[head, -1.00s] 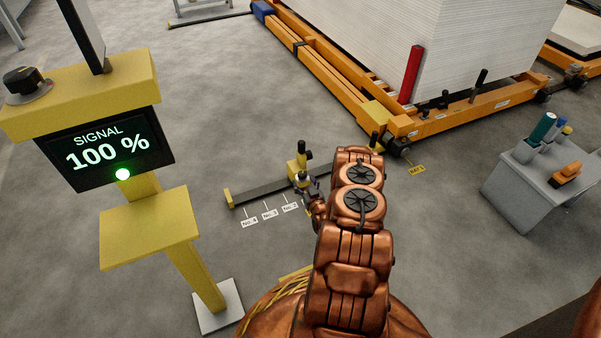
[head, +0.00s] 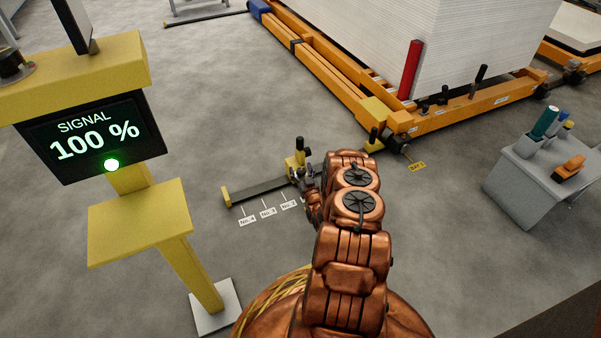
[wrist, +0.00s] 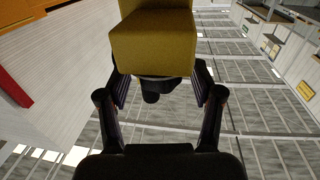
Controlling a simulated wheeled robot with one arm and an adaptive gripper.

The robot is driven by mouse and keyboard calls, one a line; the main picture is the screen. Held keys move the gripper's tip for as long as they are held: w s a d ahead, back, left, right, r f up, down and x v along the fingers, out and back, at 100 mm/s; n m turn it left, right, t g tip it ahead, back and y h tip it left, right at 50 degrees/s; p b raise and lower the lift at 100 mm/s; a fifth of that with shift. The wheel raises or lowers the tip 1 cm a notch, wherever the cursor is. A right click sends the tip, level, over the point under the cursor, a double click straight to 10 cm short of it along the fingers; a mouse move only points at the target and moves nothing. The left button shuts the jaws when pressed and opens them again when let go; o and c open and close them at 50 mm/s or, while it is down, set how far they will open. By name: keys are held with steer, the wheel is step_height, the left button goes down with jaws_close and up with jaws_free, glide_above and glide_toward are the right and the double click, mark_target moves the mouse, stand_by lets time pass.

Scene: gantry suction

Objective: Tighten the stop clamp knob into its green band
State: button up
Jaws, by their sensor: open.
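The stop clamp (head: 292,163) is a yellow block with a black upright handle on top, standing on a dark floor rail (head: 255,190). In the wrist view the yellow block (wrist: 150,42) fills the top middle, and a dark knob (wrist: 152,90) shows just below it. My gripper (head: 305,177) is at the near side of the clamp, partly hidden by my arm. In the wrist view my gripper (wrist: 160,80) is open, with one finger on each side of the knob. I cannot tell whether either finger touches it. No green band shows in either view.
A yellow signal post (head: 112,75) at left shows "SIGNAL 100 %" and a lit green lamp. An orange frame (head: 455,112) carries a white sheet stack (head: 440,45) behind. A grey stand (head: 535,185) with tools is at right. Floor between post and rail is clear.

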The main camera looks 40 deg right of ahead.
steer(key=shift+w, duration=0.15)
steer(key=c, duration=1.2)
steer(key=shift+o, duration=0.2)
steer(key=shift+p, duration=0.3)
